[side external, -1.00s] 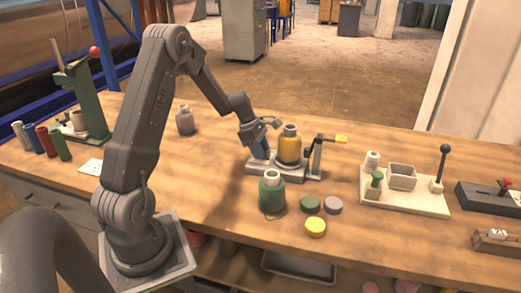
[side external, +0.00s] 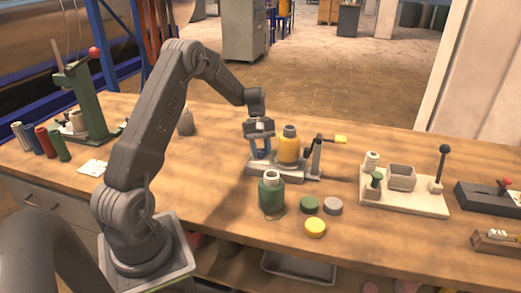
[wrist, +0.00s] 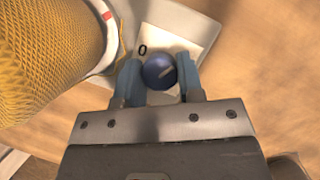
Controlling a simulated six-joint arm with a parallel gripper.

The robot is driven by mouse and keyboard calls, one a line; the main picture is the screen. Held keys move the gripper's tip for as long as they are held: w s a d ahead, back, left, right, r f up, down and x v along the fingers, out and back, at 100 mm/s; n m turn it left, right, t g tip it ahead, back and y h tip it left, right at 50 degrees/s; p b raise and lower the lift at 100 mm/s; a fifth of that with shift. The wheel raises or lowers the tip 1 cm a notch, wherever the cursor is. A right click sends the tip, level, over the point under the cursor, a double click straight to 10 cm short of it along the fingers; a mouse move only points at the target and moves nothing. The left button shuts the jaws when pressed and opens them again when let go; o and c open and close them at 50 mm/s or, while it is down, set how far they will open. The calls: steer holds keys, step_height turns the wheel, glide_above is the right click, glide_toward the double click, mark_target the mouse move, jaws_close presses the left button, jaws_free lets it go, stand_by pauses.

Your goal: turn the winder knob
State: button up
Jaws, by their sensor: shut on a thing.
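The winder (side external: 312,173) is a grey base on the bench. It carries a yellow spool (side external: 289,150) and a crank with a yellow handle (side external: 341,139). The round dark blue winder knob (wrist: 159,72) has a light pointer line and sits on a pale plate marked "0", beside the yellow mesh-wound spool (wrist: 45,55). My gripper (wrist: 158,76) has its two blue fingers shut on the knob, one on each side. In the side view my gripper (side external: 261,152) points down at the left end of the winder, and the knob is hidden there.
A green bottle (side external: 271,195) stands just in front of the winder, with green, grey and yellow discs (side external: 315,227) to its right. A grey bottle (side external: 186,122) stands behind my arm. A white board with a lever (side external: 420,203) is at the right.

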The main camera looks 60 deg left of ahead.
steer(key=m+g, duration=0.1)
steer(key=m, duration=0.2)
steer(key=shift+f+m, duration=0.1)
steer(key=shift+m, duration=0.3)
steer(key=shift+w+d+m+g+y, duration=0.1)
steer(key=shift+m+g+y, duration=0.6)
steer(key=shift+m, duration=1.2)
steer(key=o, duration=0.9)
steer(key=v, duration=1.4)
